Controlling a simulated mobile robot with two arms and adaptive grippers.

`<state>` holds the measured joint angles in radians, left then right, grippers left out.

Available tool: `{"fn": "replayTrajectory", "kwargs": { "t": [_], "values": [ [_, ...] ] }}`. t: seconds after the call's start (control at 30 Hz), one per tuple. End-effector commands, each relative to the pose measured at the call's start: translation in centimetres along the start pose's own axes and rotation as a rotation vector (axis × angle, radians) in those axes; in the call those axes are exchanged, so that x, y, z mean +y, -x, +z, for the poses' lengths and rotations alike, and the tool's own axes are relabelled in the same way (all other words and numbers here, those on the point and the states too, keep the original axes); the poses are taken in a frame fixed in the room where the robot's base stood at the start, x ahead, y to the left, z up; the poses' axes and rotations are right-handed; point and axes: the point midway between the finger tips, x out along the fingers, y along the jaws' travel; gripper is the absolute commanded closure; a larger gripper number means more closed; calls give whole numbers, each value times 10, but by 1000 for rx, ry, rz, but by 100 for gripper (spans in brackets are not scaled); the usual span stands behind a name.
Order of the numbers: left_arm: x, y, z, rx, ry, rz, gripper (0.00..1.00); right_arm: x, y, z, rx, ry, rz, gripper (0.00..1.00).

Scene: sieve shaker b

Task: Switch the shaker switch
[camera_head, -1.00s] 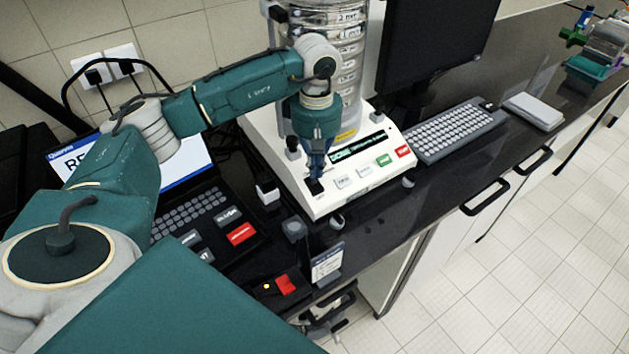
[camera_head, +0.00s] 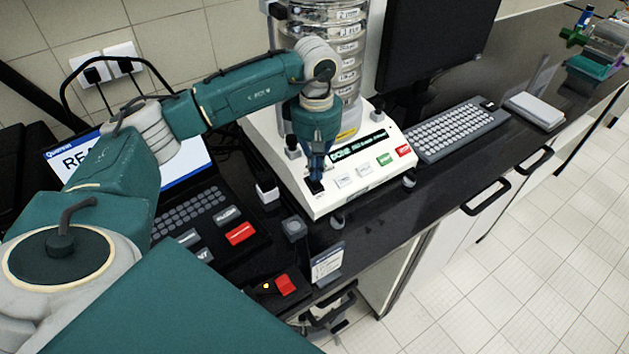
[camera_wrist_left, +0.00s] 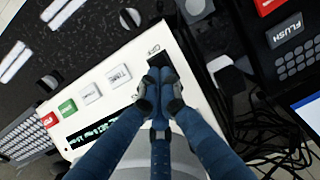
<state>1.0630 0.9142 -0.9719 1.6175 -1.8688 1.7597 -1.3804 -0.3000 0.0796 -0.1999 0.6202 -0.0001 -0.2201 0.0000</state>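The sieve shaker (camera_head: 345,190) has a white base with a lit display, a green button and a red button, and a stack of metal sieves (camera_head: 348,45) on top. Its black switch (camera_head: 316,186) sits at the front left corner of the panel. My left gripper (camera_head: 316,176) points down at that switch. In the left wrist view the blue fingertips (camera_wrist_left: 159,84) are together, right at the dark switch (camera_wrist_left: 160,62), partly covering it. Nothing shows between the fingers. Whether they touch the switch I cannot tell. My right gripper is not in view.
A control unit with keys and a red button (camera_head: 240,233) stands left of the shaker. A small box with a red switch (camera_head: 286,285) and a label stand (camera_head: 327,265) are near the front edge. A keyboard (camera_head: 455,133) and a monitor (camera_head: 435,45) are to the right.

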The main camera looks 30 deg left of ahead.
Motion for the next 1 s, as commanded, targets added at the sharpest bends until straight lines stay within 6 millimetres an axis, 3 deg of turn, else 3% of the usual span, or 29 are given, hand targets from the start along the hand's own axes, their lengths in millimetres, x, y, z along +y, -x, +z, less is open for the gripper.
{"fn": "replayTrajectory", "kwargs": {
  "t": [1.0],
  "values": [
    [0, -16, 0, 0, 0, -1, 100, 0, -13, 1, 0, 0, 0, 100]
  ]
}}
